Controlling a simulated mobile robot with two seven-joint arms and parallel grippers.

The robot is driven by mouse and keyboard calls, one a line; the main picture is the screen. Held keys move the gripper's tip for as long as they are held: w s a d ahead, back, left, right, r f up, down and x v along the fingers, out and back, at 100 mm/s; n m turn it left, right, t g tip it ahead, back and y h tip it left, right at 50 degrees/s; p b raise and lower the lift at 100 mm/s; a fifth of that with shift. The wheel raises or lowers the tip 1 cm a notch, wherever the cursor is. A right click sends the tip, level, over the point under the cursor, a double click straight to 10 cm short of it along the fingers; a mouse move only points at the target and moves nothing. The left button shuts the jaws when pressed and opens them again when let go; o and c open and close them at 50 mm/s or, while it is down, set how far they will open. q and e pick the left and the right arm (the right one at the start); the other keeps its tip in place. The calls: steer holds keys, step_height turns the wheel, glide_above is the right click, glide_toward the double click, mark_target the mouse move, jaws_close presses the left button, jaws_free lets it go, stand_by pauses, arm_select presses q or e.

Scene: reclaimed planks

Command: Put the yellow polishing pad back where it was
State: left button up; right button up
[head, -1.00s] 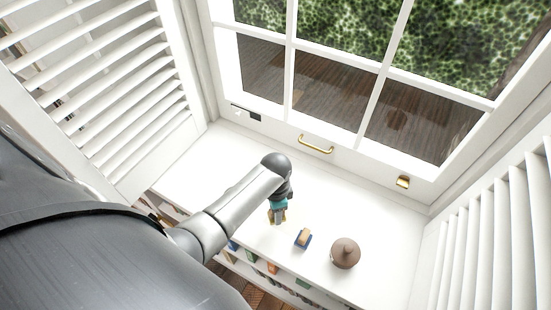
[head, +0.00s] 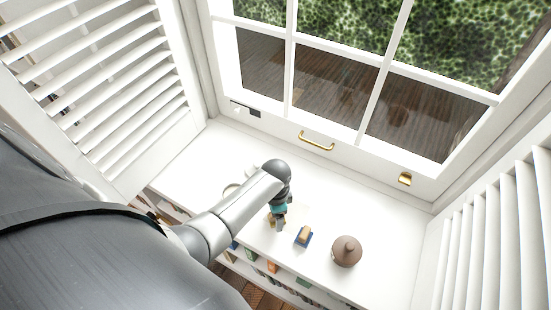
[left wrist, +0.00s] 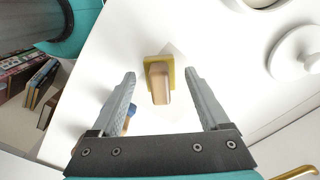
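The yellow polishing pad (left wrist: 160,75) has a pale wooden handle and appears to rest on the white sill (left wrist: 100,60). In the left wrist view it lies between and just beyond the fingertips, with a gap on each side. In the head view, a bit of the yellow pad (head: 269,218) shows beside my left gripper (head: 279,223). In the wrist view my left gripper (left wrist: 160,80) is open and empty. My arm hides part of the sill. My right gripper is in neither view.
A blue pad with a wooden handle (head: 303,236) and a brown lidded pot (head: 346,253) stand to the right. A white lidded item (left wrist: 297,52) is close by. Books (head: 272,267) fill shelves below the sill's front edge. The sill's right end is clear.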

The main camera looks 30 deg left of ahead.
arm_select(q)
step_height(320, 180, up, 12)
steer(key=p, duration=0.4)
steer(key=shift+p, duration=0.35)
steer(key=shift+s, duration=0.1)
